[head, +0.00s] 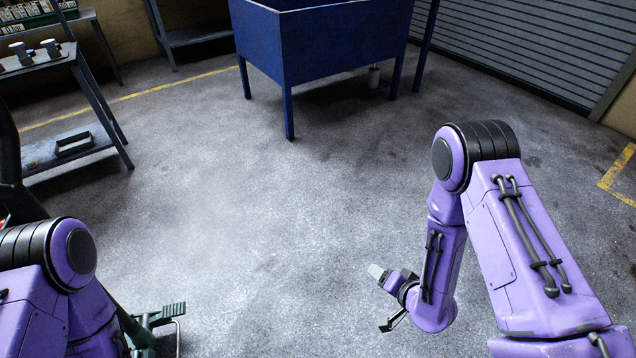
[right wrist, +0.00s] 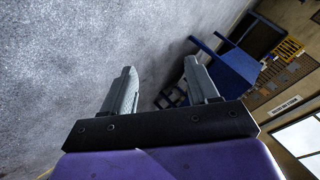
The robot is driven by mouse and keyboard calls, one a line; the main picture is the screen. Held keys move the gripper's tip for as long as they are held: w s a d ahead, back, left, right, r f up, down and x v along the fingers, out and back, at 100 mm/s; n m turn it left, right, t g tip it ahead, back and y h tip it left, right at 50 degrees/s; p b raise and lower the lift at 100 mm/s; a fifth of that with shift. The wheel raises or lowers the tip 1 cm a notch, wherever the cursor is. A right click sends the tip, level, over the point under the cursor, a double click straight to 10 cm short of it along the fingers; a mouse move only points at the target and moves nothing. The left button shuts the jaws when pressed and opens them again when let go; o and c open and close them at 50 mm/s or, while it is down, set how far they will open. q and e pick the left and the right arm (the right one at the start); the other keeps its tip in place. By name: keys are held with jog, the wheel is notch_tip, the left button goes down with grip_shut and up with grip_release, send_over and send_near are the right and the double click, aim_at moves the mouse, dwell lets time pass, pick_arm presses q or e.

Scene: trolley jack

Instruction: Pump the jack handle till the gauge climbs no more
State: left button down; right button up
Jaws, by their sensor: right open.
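A dark green metal piece (head: 160,318) with a ribbed pad, seemingly part of the jack, shows at the bottom left of the head view. My left arm hides much of it. I cannot make out the jack handle or the gauge. My right gripper (head: 384,299) is open and empty above the bare floor, to the right of the green piece and well apart from it. Its two spread fingers also show in the right wrist view (right wrist: 159,75), with nothing between them. My left gripper is out of view.
A blue metal bin on legs (head: 325,45) stands at the back. A grey workbench (head: 95,90) with a lower shelf is at the left. A roller shutter (head: 540,45) closes the back right. The middle floor (head: 240,210) is clear.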

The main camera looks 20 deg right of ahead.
jog(key=w+r+n+y, duration=0.1)
jog(key=w+r+y, duration=0.3)
jog(key=r, duration=0.3)
jog(key=w+a+r+n+y, duration=0.1)
jog(key=w+r+y, duration=0.3)
jog(key=r, duration=0.3)
jog(key=w+r+n+y, duration=0.1)
jog(key=w+r+y, duration=0.3)
jog(key=r, duration=0.3)
jog(key=p+x, duration=0.1)
jog(key=x, duration=0.9)
jog(key=shift+a, duration=0.35)
jog(key=shift+w, duration=0.1)
grip_shut()
jog(key=shift+f, duration=0.1)
